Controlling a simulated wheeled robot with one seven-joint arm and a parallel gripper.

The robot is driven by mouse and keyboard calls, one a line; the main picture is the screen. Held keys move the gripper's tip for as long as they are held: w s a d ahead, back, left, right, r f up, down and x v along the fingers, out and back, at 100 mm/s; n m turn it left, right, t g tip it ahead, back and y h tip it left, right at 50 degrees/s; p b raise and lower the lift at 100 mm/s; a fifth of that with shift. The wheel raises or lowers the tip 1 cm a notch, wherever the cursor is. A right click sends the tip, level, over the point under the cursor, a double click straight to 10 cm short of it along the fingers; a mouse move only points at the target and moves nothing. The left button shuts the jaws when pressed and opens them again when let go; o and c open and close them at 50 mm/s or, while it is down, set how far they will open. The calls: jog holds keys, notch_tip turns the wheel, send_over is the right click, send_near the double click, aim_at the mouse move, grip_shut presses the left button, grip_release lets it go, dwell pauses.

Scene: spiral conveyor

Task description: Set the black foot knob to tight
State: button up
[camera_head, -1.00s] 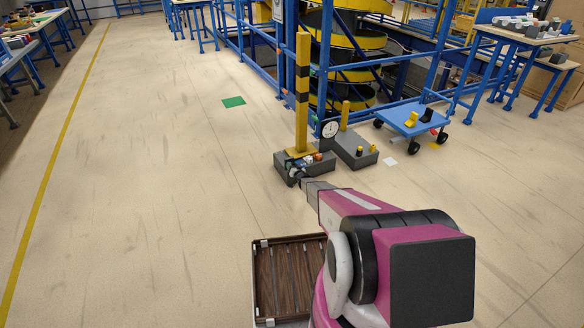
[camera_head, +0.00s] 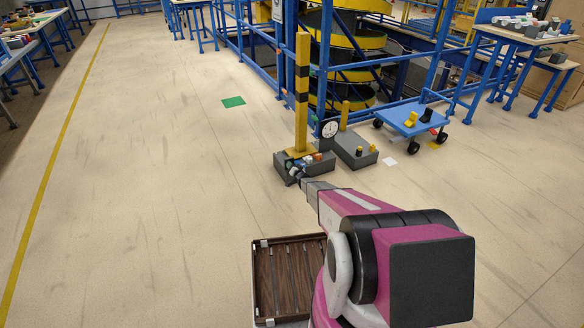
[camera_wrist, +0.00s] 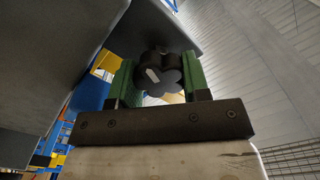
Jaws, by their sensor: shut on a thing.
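The black foot knob (camera_wrist: 158,72) shows in the wrist view as a lobed knob with a pale mark on its face. My gripper (camera_wrist: 157,80) has its two green-padded fingers on either side of the knob, shut on it. In the head view my gripper (camera_head: 298,176) is at the front left of a dark grey foot block (camera_head: 318,168), which carries a yellow and black post (camera_head: 302,95). The knob is too small and covered to make out in the head view. I cannot tell its setting from the pale mark.
A second grey block (camera_head: 352,152) with small yellow and black parts stands to the right, near a round dial (camera_head: 331,129). A blue cart (camera_head: 411,120) is further right. The blue frame rises behind. Floor to the left is clear, with a green patch (camera_head: 233,102).

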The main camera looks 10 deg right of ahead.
jog(key=o, duration=0.9)
jog(key=shift+o, duration=0.2)
jog(key=v, duration=1)
jog(key=shift+s, duration=0.4)
jog(key=shift+d+r, duration=0.15)
jog(key=s+d+r+g+h, duration=0.1)
jog(key=s+r+g+h, duration=0.2)
jog(key=s+r, duration=0.5)
jog(key=s+d+r+g+h, duration=0.1)
jog(key=s+r+g+h, duration=0.3)
jog(key=r, duration=0.8)
jog(key=s+a+r+n+g, duration=0.1)
jog(key=s+a+r+g, duration=0.1)
jog(key=s+r, duration=0.4)
jog(key=s+a+r+n+g+y, duration=0.1)
jog(key=s+r+g, duration=0.3)
jog(key=s, duration=1.3)
jog(key=s+a+r+n+g, duration=0.1)
jog(key=s+r+g, duration=0.3)
jog(key=s+r, duration=0.6)
jog(key=shift+s+a+n, duration=0.3)
jog(key=shift+s+a, duration=0.55)
jog(key=shift+s, duration=0.1)
